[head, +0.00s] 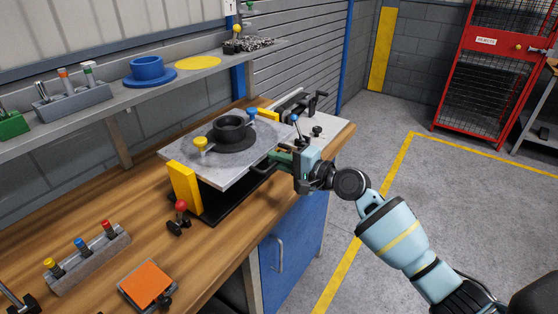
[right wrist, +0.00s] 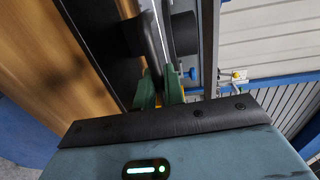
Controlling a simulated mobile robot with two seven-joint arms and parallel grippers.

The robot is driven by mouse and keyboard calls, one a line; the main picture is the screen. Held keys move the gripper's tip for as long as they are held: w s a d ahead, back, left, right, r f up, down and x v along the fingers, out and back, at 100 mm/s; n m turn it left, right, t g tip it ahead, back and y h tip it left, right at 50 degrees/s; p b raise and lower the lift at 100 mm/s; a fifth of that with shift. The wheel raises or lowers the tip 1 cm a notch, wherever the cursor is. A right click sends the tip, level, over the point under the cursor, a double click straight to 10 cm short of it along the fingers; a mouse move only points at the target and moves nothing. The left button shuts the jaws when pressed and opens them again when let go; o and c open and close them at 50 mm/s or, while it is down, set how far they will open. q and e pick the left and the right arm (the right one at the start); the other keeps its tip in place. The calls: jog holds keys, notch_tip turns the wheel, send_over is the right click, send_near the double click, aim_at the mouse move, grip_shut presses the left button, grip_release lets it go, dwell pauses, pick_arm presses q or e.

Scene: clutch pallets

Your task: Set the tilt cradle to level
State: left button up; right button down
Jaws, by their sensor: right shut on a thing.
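The tilt cradle is a grey plate (head: 180,151) over a black base (head: 222,210), with a yellow upright (head: 185,187) at its left end. A black hub (head: 230,128), a yellow knob (head: 201,144) and a blue knob (head: 252,114) sit on the plate. I cannot tell the plate's exact tilt. My right gripper (head: 277,160) is at the plate's right front edge, by a black handle (head: 261,168). In the right wrist view its green fingers (right wrist: 160,88) are shut on a thin part of the cradle. The grip point is partly hidden. My left gripper is not in view.
A red-knobbed lever (head: 181,207), a block with coloured pegs (head: 88,260) and an orange pad (head: 147,283) lie on the wooden bench nearby. A shelf (head: 130,97) with a blue flanged part (head: 147,70) runs behind. A black clamp (head: 300,103) stands beyond the cradle.

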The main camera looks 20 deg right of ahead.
jog(key=shift+r, duration=0.4)
jog(key=c, duration=1.9)
grip_release()
jog(key=shift+f, duration=0.1)
jog(key=shift+d, duration=0.1)
jog(key=v, duration=0.7)
jog(key=shift+s+d+f, duration=0.1)
jog(key=shift+s+d, duration=0.05)
jog(key=shift+s, duration=0.15)
